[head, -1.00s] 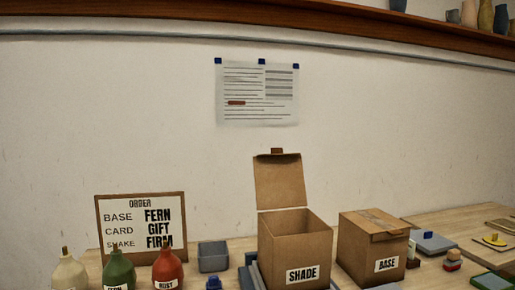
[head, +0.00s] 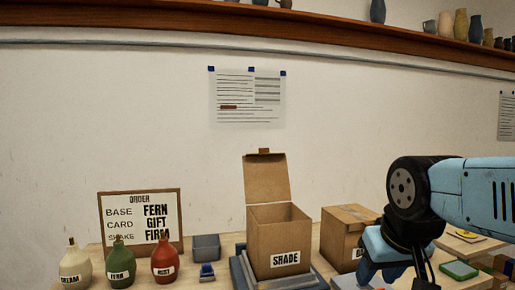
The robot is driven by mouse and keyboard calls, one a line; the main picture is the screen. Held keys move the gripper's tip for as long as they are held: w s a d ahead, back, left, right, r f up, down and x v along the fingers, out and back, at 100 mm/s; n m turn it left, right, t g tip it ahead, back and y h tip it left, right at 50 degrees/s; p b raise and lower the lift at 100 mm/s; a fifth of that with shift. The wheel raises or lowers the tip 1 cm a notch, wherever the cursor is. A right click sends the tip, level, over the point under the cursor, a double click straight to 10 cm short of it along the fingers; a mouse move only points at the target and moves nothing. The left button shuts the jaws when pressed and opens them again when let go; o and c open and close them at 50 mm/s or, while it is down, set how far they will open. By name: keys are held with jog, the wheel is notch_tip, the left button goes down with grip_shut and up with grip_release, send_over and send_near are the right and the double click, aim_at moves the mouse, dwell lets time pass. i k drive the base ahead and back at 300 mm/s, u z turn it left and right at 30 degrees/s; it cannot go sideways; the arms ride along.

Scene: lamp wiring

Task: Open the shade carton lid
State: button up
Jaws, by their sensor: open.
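The brown shade carton (head: 277,240) stands on the bench in the head view, with a white SHADE label on its front. Its lid (head: 267,178) stands up at the back edge, leaning back a little, with a small brown tab (head: 264,151) on top. The carton's top is open; its floor is hidden. My gripper (head: 394,264) is low at the right, to the right of the shade carton and apart from it. It is open, and its fingertips are hard to make out.
A base carton (head: 343,236) with closed top stands right of the shade carton, partly hidden by my arm. Cream (head: 75,266), green (head: 120,264) and red (head: 165,262) bottles stand at left before an order board (head: 140,218). A grey bin (head: 206,247) sits between.

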aim_at(266, 178)
jog(key=u, duration=0.1)
jog(key=i, duration=1)
jog(key=z, duration=0.1)
